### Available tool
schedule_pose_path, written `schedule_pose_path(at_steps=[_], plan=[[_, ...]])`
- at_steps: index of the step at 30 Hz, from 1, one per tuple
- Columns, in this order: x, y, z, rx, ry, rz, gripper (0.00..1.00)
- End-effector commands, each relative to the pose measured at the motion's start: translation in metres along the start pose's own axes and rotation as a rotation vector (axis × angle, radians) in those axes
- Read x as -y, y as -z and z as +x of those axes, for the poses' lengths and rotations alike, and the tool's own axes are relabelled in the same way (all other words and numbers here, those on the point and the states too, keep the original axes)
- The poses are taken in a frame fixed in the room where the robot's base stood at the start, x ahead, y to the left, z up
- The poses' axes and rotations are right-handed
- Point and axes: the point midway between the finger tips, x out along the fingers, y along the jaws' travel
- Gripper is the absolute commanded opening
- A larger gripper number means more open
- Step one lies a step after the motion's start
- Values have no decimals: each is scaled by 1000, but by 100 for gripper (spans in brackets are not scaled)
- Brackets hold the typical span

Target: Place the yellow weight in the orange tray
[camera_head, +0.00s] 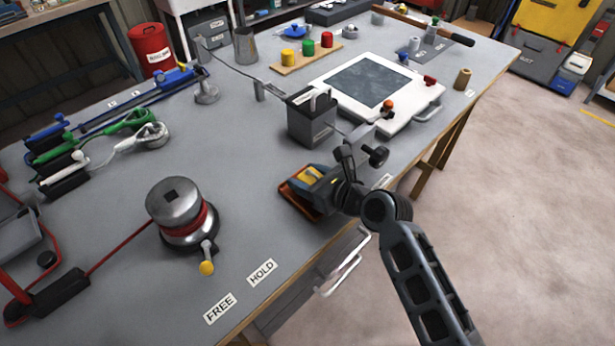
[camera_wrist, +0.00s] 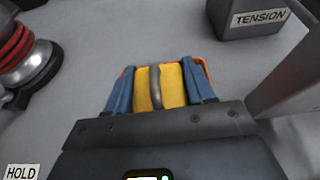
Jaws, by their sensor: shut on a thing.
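The yellow weight (camera_wrist: 172,84) is between the two blue fingers of my gripper (camera_wrist: 160,88), which is shut on it. A grey band runs across the weight's middle. In the head view the weight (camera_head: 308,174) shows beside my gripper (camera_head: 313,178), over the orange tray (camera_head: 298,203). In the wrist view the orange rim of the tray (camera_wrist: 203,63) shows just beyond the weight and fingers. Most of the tray is hidden beneath the gripper. I cannot tell whether the weight touches the tray's floor.
A dark box labelled TENSION (camera_wrist: 258,20) stands just behind the tray; it also shows in the head view (camera_head: 311,122). A winch drum (camera_head: 181,212) with a yellow-knobbed handle is to the left. FREE and HOLD labels lie near the front table edge. Bare table lies between winch and tray.

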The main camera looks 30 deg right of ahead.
Motion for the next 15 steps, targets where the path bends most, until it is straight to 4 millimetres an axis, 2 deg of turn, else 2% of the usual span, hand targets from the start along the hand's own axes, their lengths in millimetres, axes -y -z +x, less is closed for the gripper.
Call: schedule_pose_path(at_steps=[5,15], plan=[[0,-2,0,3,1,-1,0],[0,8,4,0,0,1,0]])
